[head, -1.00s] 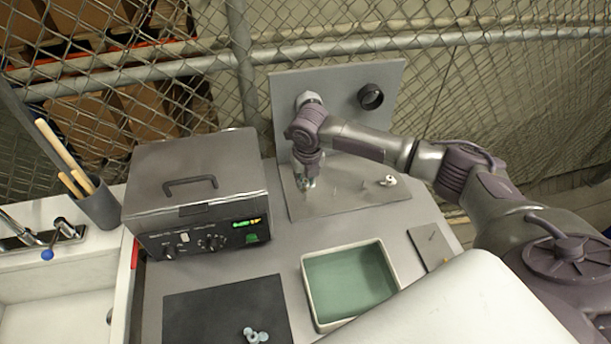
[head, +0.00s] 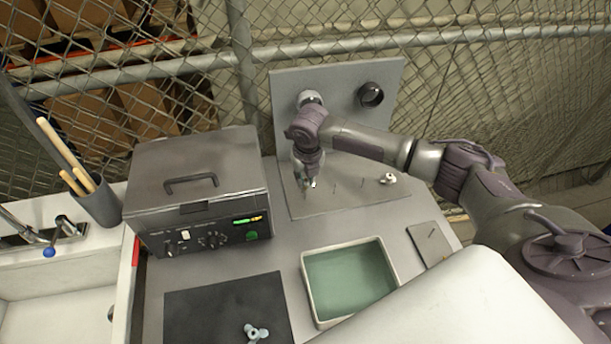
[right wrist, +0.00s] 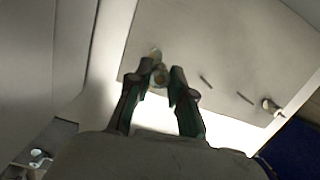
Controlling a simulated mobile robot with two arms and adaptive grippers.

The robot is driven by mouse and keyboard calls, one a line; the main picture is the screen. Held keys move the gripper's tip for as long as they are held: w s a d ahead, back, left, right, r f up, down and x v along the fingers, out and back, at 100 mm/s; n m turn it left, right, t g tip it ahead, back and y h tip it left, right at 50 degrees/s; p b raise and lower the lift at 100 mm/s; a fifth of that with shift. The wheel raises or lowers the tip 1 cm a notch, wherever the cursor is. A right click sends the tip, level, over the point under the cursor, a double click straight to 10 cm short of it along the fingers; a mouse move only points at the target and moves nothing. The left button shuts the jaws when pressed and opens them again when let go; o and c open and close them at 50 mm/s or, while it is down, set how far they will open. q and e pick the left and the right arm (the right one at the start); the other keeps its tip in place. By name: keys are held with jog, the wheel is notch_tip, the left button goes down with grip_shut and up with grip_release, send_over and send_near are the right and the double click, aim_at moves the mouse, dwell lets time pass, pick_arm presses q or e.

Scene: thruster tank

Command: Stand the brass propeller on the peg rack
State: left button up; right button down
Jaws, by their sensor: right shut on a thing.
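The peg rack is a grey plate (head: 350,205) with thin upright pegs, lying in front of a grey back panel. My right gripper (head: 309,187) points down over the plate's left part. In the right wrist view, my right gripper (right wrist: 163,75) is shut on a small yellowish thing, the brass propeller (right wrist: 157,62), mostly hidden by the fingers. It is low over the plate; I cannot tell whether it is around a peg. Two bare pegs (right wrist: 206,82) stand right of it. A whitish propeller (head: 388,179) is at the rack's right end. My left gripper is out of view.
A grey box with a handle (head: 195,190) stands left of the rack. A green-bottomed tray (head: 308,290) is in front, and a small grey plate (head: 440,245) to its right. A blue-grey propeller (head: 256,333) lies on a black mat (head: 205,315). A sink is at far left.

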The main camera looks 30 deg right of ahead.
jog(key=shift+f+p, duration=0.1)
jog(key=shift+p, duration=0.45)
dwell(1.2)
jog(key=shift+f+b, duration=1.1)
jog(key=shift+f, duration=1.3)
dwell(1.8)
jog(key=c, duration=1)
grip_release()
jog(key=shift+o, duration=0.2)
jog(key=shift+r, duration=0.15)
jog(key=shift+r+p, duration=3.7)
jog(key=shift+r, duration=0.15)
